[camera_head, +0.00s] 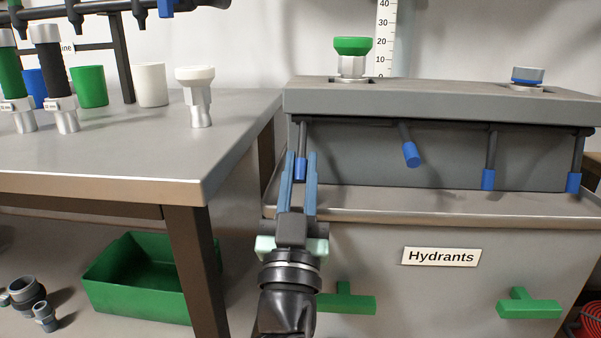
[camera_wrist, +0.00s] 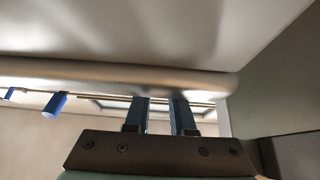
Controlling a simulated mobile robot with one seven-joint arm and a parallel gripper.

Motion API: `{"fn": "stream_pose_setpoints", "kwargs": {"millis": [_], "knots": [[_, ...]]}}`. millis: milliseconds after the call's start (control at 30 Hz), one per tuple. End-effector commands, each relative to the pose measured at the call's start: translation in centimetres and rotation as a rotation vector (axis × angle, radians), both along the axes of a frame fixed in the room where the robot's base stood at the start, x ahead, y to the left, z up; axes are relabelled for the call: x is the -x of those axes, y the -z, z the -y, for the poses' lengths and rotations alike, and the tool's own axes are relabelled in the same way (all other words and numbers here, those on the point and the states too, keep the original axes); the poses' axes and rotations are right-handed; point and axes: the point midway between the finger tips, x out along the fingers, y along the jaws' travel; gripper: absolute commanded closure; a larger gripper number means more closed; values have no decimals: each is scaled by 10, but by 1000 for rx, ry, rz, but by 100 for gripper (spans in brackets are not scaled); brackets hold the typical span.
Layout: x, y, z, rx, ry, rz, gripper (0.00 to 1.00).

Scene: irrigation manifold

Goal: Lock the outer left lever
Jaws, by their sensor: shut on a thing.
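The outer left lever (camera_head: 302,137) is a dark rod with a blue end, hanging almost straight down under the left end of the grey hydrant bench top. My gripper (camera_head: 301,158) reaches up to it from below, with one blue finger on each side of the blue end, and is shut on it. In the wrist view the two fingers of my gripper (camera_wrist: 161,115) point toward the bench underside. The held lever cannot be made out there.
A second lever (camera_head: 410,153) hangs tilted, its end to the right. Two more levers (camera_head: 489,178) (camera_head: 574,180) hang near vertical. A lower ledge (camera_head: 440,205) runs below them. Green handles (camera_head: 346,303) (camera_head: 529,304) sit on the front. A workbench (camera_head: 110,160) stands left.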

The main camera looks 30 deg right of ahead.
Motion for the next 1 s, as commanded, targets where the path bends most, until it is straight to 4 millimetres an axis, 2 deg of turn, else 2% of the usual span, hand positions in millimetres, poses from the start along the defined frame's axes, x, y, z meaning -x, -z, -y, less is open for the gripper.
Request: {"fn": "stream_pose_setpoints", "kwargs": {"millis": [100, 133, 267, 300, 667, 767, 1000], "knots": [[0, 0, 0, 0, 1, -1, 100], [0, 0, 0, 0, 1, -1, 74], [0, 0, 0, 0, 1, -1, 51], [0, 0, 0, 0, 1, -1, 48], [3, 4, -3, 0, 0, -2, 48], [11, 12, -9, 0, -2, -2, 48], [48, 43, -34, 2, -1, -3, 48]]}}
